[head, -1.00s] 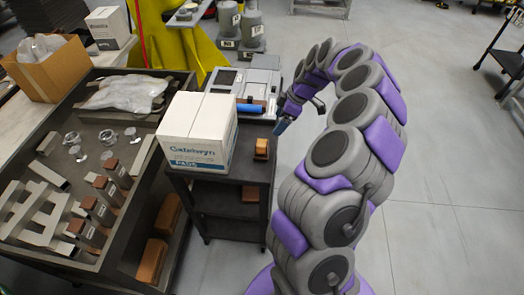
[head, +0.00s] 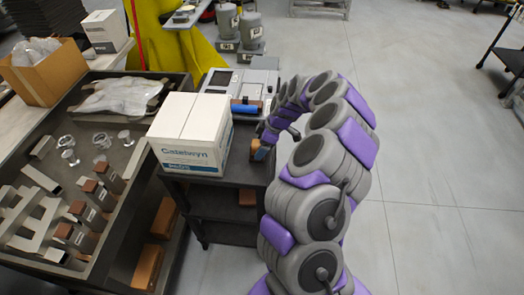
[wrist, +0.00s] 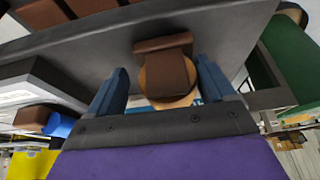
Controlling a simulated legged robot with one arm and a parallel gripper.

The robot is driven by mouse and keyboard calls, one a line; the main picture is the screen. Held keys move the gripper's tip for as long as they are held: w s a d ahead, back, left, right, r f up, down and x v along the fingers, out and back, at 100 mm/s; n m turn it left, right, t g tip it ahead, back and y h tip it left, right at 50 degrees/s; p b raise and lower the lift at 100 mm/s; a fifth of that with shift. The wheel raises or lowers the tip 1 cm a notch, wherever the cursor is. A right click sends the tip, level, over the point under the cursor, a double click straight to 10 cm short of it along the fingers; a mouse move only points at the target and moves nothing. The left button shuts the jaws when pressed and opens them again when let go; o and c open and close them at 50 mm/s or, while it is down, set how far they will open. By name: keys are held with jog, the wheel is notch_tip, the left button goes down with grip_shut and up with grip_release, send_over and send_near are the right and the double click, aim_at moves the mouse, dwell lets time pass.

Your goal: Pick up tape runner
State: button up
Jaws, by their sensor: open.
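The tape runner appears to be the small brown and tan block-like item (head: 257,151) on the dark cart top, right of the white box. In the wrist view the item (wrist: 165,75) has a brown body and a round tan part. My gripper (head: 262,142) is at the item in the head view and partly covers it. In the wrist view my gripper (wrist: 162,70) is open, with one blue finger on each side of the item. Gaps show beside it, so the fingers do not look closed on it.
A white carton (head: 187,135) stands close left on the cart. A grey machine (head: 238,85) with a blue roll (head: 244,108) sits behind. A large dark tray table (head: 125,170) with several metal parts lies left.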

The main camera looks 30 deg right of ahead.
aim_at(255, 144)
jog(key=a, duration=0.3)
jog(key=shift+a+r, duration=0.1)
jog(key=shift+a, duration=0.05)
jog(key=shift+c, duration=0.8)
jog(key=d, duration=0.3)
jog(key=c, duration=0.6)
jog(key=shift+a, duration=0.1)
jog(key=shift+c, duration=0.9)
jog(key=shift+a, duration=0.35)
jog(key=shift+c, duration=0.7)
jog(key=shift+a, duration=0.7)
jog(key=shift+c, duration=0.6)
